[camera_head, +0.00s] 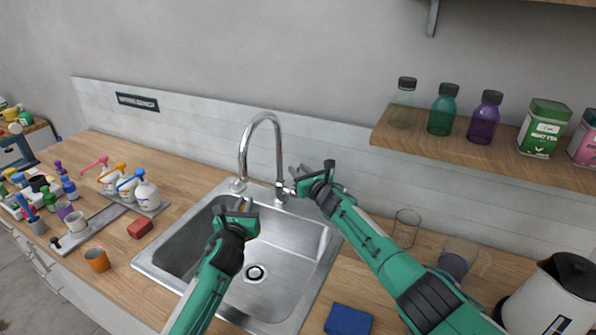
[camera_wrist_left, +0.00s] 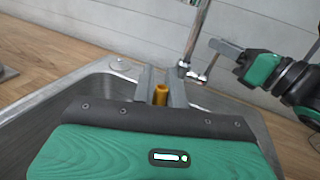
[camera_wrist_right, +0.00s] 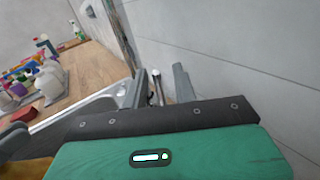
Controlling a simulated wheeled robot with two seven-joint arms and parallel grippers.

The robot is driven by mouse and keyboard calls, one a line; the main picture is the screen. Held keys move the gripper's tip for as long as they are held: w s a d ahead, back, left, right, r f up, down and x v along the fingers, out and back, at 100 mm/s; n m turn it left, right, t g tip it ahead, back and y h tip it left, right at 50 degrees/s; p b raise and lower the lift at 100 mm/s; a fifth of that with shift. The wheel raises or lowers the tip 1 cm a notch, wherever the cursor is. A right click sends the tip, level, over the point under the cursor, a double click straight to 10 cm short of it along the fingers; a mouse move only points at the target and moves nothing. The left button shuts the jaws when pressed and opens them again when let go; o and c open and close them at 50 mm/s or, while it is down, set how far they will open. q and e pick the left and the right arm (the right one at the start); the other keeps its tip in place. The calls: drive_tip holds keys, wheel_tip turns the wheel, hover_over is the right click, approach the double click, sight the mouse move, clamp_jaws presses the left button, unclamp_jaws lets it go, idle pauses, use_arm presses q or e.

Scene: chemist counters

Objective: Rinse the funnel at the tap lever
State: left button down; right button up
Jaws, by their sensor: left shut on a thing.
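My left gripper (camera_head: 244,206) is over the sink, just below the faucet's spout end. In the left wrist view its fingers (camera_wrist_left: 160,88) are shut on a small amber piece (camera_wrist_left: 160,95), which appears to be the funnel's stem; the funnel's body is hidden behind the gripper. The steel faucet (camera_head: 279,155) arches at the sink's back edge. My right gripper (camera_head: 300,183) is at the tap lever (camera_wrist_right: 156,88) on the faucet's right side. Its fingers are apart, with the lever between them in the right wrist view; contact cannot be told. No water stream is discernible.
The steel sink (camera_head: 320,255) has its drain near the middle. Left are a red sponge (camera_head: 140,228), an orange cup (camera_head: 97,259) and pump bottles (camera_head: 146,191). Right are a clear glass (camera_head: 405,228), a blue cloth (camera_head: 348,320) and a kettle (camera_head: 550,300). A bottle shelf (camera_head: 485,155) overhangs.

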drive_tip(key=shift+w+a, duration=0.3)
drive_tip(key=shift+a, duration=0.05)
clamp_jaws()
drive_tip(key=shift+s+a+n+t+y, duration=0.25)
drive_tip(key=shift+s+n+t+y, duration=0.05)
drive_tip(key=shift+s+n, duration=0.3)
idle(0.3)
unclamp_jaws()
